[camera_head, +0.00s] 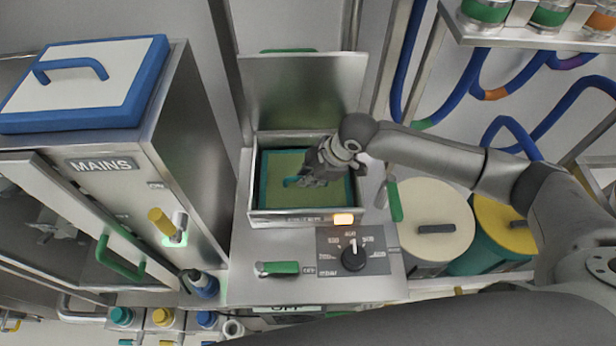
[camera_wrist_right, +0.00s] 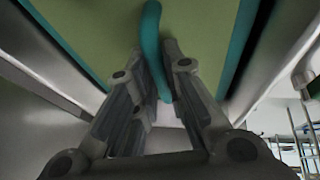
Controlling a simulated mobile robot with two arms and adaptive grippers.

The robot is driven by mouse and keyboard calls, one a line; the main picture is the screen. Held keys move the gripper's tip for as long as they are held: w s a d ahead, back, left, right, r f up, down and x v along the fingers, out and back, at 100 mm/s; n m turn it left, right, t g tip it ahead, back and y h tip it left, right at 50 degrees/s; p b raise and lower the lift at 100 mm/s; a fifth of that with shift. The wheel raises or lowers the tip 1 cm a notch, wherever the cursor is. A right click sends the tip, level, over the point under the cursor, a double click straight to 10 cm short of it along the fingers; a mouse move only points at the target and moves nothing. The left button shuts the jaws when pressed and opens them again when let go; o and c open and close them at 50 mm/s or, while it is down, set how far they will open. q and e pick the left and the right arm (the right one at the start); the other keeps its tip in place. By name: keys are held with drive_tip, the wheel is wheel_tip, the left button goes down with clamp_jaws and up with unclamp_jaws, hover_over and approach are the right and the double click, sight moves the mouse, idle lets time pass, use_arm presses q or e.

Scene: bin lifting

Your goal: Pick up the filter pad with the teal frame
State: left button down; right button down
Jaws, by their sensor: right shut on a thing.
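The filter pad (camera_head: 278,170) has a yellow-green face and a teal frame. It lies inside an open metal filter box (camera_head: 284,216) in the middle of the head view, and its lid stands raised behind it. My right gripper (camera_head: 308,181) reaches into the box from the right and is shut on the pad's teal handle. The right wrist view shows the teal handle (camera_wrist_right: 151,45) between the fingers (camera_wrist_right: 160,85), with the pad's face (camera_wrist_right: 95,35) beyond. Part of the pad is hidden under my gripper. My left gripper is not in view.
A blue-framed white pad (camera_head: 85,92) with a blue handle lies on the cabinet at the left. A dial panel (camera_head: 354,250) and green lever (camera_head: 277,268) sit in front of the box. Round lidded drums (camera_head: 432,215) stand at the right.

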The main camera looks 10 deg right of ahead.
drive_tip(key=shift+r+b, duration=0.2)
drive_tip(key=shift+b, duration=0.15)
wheel_tip(320, 180, up, 11)
drive_tip(key=b, duration=0.2)
drive_tip(key=s+a+p, duration=0.2)
drive_tip(key=s+p, duration=0.1)
drive_tip(key=s, duration=0.6)
drive_tip(key=s+a+p, duration=0.2)
drive_tip(key=s+p, duration=0.1)
drive_tip(key=s, duration=0.7)
drive_tip(key=shift+s, duration=0.25)
